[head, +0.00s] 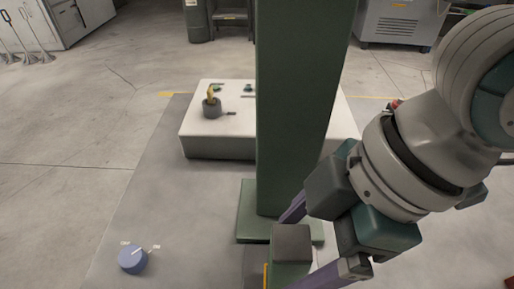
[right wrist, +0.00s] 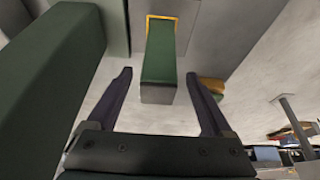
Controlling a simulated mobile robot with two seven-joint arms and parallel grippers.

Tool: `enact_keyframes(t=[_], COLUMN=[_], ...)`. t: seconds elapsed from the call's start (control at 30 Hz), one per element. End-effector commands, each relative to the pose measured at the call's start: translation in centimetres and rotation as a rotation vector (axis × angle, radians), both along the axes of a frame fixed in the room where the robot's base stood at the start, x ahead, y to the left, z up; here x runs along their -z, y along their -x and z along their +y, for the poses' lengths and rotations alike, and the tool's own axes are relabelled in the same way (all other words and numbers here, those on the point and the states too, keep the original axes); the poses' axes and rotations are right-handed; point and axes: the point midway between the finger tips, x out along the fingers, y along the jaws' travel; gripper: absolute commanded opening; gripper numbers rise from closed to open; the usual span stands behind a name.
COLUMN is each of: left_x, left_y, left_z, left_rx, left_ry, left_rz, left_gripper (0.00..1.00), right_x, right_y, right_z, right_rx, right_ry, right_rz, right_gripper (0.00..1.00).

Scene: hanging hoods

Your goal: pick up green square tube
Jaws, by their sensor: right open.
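A short green square tube (head: 291,272) with a grey end face stands at the bottom middle of the head view, in front of the tall green column. It also shows in the right wrist view (right wrist: 159,62), end face towards the camera, with a yellow frame at its far end. My right gripper (head: 290,252) reaches in from the right and is open. In the right wrist view its two dark purple fingers (right wrist: 159,76) lie on either side of the tube, with a visible gap on each side. My left gripper is not in view.
A tall, thick green column (head: 300,100) on a green base plate (head: 247,213) rises close behind the tube. A white box (head: 215,137) with a grey cup (head: 212,108) stands beyond. The grey surface between is clear.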

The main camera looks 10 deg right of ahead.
Motion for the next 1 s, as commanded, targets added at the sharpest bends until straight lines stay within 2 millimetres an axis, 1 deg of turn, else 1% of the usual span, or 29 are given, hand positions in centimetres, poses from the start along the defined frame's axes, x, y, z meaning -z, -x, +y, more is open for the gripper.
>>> enact_keyframes(t=[0.1,0.23,0.33,0.57,1.0], left_x=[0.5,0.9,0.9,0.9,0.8], left_y=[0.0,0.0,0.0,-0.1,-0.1], left_z=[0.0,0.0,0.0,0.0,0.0], left_rx=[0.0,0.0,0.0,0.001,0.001], left_ry=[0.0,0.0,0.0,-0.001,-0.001], left_rz=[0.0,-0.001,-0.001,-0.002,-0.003], left_gripper=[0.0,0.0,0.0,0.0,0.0], right_x=[1.9,3.7,4.2,4.2,4.2], right_y=[-0.2,-0.4,-0.5,-0.6,-0.6], right_z=[0.8,1.5,1.8,1.8,1.8], right_rx=[-0.001,0.001,0.0,-0.001,-0.001], right_ry=[-0.001,0.001,0.0,0.0,0.001], right_rz=[0.003,0.002,0.0,-0.001,-0.001], right_gripper=[0.85,0.85,0.85,0.84,0.34])
